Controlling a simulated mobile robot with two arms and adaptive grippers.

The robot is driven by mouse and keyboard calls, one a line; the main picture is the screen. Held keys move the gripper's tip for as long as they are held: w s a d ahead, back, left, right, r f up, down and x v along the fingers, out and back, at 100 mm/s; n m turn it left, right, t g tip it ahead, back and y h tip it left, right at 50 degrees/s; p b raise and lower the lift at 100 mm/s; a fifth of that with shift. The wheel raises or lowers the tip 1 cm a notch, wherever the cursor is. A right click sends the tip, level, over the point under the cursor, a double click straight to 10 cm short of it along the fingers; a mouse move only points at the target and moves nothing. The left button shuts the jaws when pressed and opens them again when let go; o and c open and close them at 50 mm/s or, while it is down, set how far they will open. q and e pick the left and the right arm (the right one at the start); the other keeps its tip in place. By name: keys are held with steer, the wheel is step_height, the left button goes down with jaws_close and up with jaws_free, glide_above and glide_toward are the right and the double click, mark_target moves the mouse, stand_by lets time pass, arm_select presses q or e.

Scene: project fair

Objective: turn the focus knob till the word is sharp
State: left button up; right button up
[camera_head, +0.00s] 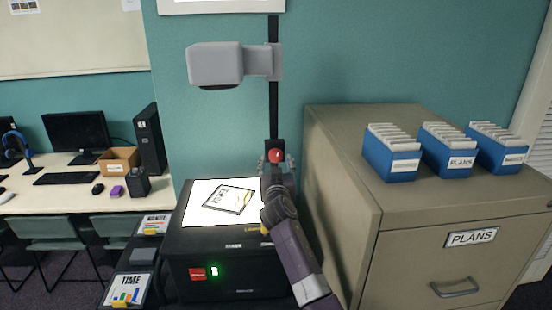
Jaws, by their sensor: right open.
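An overhead projector (235,270) with a black base and a lit white top stands at the centre. A transparency (228,199) lies on its top. A black post (273,100) rises behind it and carries the grey projector head (217,64). The red focus knob (275,155) is on the post. My right gripper (275,162) is open, its fingers on either side of the knob in the picture. I cannot tell whether they touch it. The projected word is out of view. My left gripper is not in view.
A beige filing cabinet (345,165) with several blue file boxes (391,165) on top stands close to the right of my arm. A computer desk (60,197) is at the left. Only the lower edge of a white panel (215,6) shows at the top.

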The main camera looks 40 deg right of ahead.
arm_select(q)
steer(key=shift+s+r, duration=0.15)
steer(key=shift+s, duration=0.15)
arm_select(e)
steer(key=shift+w+d, duration=0.4)
steer(key=shift+w, duration=0.2)
steer(key=shift+c, duration=0.5)
